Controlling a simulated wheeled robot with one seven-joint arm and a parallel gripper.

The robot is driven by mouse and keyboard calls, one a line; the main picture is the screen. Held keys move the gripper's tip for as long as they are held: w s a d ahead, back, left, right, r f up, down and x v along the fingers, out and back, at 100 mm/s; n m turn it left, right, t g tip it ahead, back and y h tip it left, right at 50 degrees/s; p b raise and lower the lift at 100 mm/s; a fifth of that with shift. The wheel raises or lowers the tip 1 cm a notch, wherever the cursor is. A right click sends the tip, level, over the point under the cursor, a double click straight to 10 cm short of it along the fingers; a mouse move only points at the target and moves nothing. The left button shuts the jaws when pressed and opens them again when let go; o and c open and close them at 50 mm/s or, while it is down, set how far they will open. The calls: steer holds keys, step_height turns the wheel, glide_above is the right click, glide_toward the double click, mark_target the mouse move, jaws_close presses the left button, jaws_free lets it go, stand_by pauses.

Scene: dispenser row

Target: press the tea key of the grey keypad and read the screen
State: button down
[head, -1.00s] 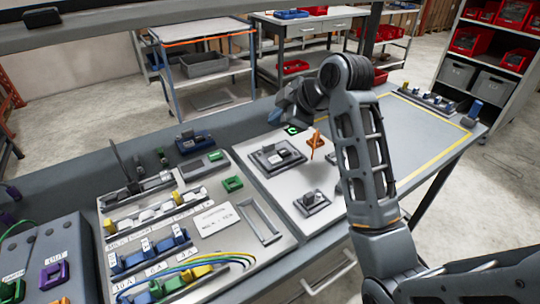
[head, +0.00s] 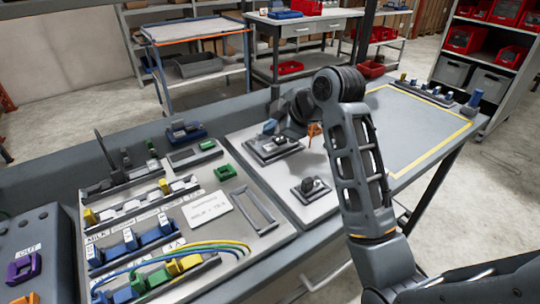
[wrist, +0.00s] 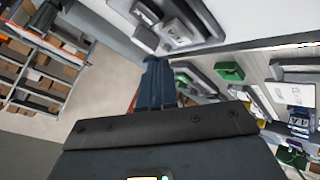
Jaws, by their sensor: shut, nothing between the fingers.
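No lit screen is legible. My gripper's dark blue fingers (wrist: 156,84) are shut and empty in the wrist view, apart from the panels.
Grey block devices (head: 272,148) and (head: 311,188) sit on the pale middle plate. A yellow-outlined area (head: 415,125) at the right is mostly clear.

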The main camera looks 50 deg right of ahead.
mark_target(273, 148)
steer(key=shift+f, duration=0.7)
steer(key=shift+f, duration=0.1)
stand_by(1.5)
steer(key=shift+f+b, duration=0.3)
steer(key=shift+f, duration=0.05)
steer(key=shift+f, duration=0.45)
stand_by(0.7)
steer(key=shift+r, duration=0.1)
steer(key=shift+r+p, duration=0.75)
steer(key=shift+r, duration=0.05)
steer(key=shift+r, duration=0.1)
step_height(273, 148, up, 5)
steer(key=p, duration=0.5)
